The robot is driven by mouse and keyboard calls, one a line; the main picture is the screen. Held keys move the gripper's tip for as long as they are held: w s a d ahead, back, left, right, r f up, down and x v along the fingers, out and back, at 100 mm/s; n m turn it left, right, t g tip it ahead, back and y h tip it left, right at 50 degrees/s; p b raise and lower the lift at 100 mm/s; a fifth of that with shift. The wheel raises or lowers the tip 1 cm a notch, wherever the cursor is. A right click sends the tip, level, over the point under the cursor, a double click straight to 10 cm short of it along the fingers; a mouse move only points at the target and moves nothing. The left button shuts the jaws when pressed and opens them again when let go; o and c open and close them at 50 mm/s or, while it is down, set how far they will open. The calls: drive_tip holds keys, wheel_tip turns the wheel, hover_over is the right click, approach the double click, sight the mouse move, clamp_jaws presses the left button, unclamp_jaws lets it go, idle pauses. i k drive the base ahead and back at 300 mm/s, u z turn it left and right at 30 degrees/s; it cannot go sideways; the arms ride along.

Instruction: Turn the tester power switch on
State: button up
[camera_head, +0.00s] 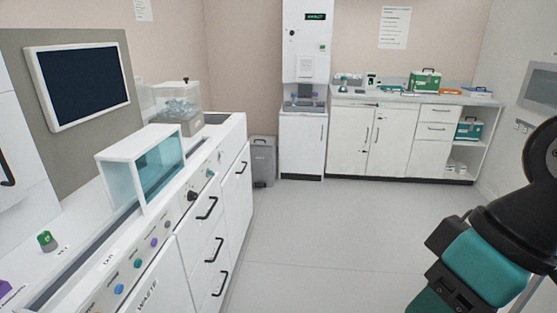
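No switch in view can be read clearly as the tester power switch. A tall white machine (304,62) with a small lit green display (316,17) stands against the back wall. A small dark knob (292,32) shows on its front, too small to make out. On the left, a white counter unit (140,235) has a sloped front panel with coloured round buttons, among them a blue one (119,289) and a purple one (154,242), and a dark knob (192,194). My arm enters at the lower right; my gripper's fingertips are not in view.
The grey floor (290,240) between the left counter and my arm is clear. A grey bin (263,160) stands by the back wall. White cabinets (370,140) with a green case (425,81) on top line the back right. Drawer handles (207,208) stick out from the left counter.

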sight(208, 173)
drive_tip(key=z, duration=0.4)
drive_tip(key=i, duration=1.05)
drive_tip(key=u, duration=0.3)
drive_tip(key=i, duration=1.25)
drive_tip(key=u, duration=0.7)
